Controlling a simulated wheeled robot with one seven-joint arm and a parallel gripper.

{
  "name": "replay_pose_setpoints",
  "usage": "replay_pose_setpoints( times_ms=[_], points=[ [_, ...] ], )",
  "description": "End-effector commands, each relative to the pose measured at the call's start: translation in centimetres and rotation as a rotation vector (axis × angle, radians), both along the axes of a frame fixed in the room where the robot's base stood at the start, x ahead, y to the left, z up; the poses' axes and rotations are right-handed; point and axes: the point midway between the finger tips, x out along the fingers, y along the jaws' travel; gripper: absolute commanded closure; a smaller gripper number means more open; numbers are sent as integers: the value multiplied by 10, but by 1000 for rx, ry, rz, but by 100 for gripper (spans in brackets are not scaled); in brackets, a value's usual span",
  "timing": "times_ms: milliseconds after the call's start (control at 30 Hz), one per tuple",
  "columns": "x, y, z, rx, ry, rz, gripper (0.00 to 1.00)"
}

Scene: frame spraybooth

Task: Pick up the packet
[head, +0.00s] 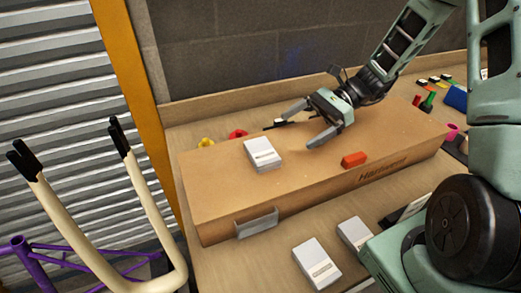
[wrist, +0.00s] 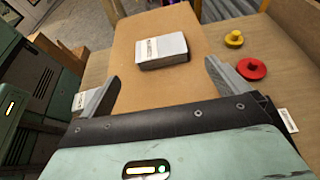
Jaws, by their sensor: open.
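A white packet (head: 262,154) with a printed label lies flat on top of a long brown cardboard box (head: 225,195), toward its left end. In the wrist view the packet (wrist: 163,50) lies ahead of my fingertips, roughly between their lines. My gripper (head: 295,132) is open and empty above the box, to the right of the packet and apart from it. In the wrist view my gripper (wrist: 161,74) shows both fingers spread, with bare cardboard between them. Two similar white packets (head: 317,263) (head: 354,233) lie on the table in front of the box.
Red (head: 238,134) and yellow (head: 205,142) knobbed pieces lie behind the box. A grey handle (head: 257,223) juts from its front. Cream posts (head: 150,210) stand left of the table.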

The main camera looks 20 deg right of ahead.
Motion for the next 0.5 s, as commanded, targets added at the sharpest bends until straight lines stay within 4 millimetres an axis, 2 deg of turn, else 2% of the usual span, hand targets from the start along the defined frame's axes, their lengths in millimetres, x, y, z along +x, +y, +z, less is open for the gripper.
replay_pose_setpoints(
  times_ms=[33,200,500],
  points=[
    [-1,12,-2,4,5,3,0],
    [-1,41,-15,2,4,4,0],
    [0,65,-25,0,2,1,0]
  ],
)
